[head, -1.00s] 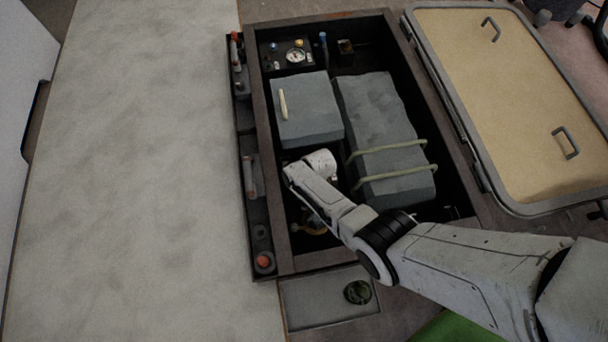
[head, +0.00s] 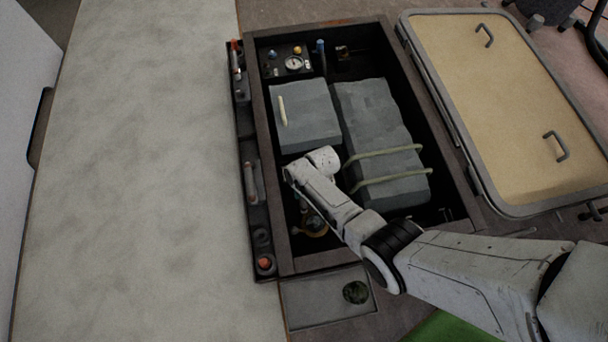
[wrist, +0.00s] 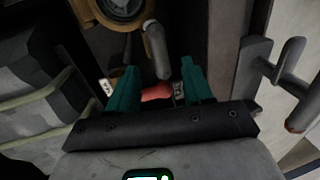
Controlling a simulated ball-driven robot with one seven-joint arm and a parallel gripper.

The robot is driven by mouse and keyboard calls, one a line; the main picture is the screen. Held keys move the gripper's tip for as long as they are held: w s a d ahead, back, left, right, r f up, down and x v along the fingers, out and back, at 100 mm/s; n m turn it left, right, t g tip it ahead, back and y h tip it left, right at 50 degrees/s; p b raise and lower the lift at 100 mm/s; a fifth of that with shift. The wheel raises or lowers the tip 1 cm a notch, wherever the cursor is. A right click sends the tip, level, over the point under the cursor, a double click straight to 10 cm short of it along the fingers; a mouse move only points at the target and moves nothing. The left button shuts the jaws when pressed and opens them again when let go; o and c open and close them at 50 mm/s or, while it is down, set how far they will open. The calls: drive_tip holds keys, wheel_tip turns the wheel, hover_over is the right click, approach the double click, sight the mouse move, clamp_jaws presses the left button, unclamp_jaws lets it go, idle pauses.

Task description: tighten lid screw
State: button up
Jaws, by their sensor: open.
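My gripper (wrist: 159,72) is open in the wrist view, its two teal fingers spread apart. A red piece (wrist: 157,92) shows between the fingers, lower than or beyond them; I cannot tell whether they touch it. A grey rod-like handle (wrist: 156,50) stands just ahead of the fingertips. A round brass-rimmed fitting (wrist: 122,10) is at the top of the wrist view. In the head view a brass fitting (head: 315,230) shows low in the open locker, partly behind my arm. I cannot make out the lid screw for certain.
Grey blocks (head: 385,140) with pale straps fill much of the locker, and its frame (head: 270,170) surrounds my arm closely. A side rack (head: 249,180) holds tools along the left. A tan hatch panel (head: 510,100) lies at right. A tray (head: 310,305) stands in front.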

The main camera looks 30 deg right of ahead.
drive_tip(key=r+p, duration=0.1)
drive_tip(key=r, duration=0.2)
drive_tip(key=d+r+p, duration=0.1)
drive_tip(key=r, duration=0.1)
drive_tip(key=shift+s+r+p, duration=0.25)
drive_tip(key=shift+p, duration=0.05)
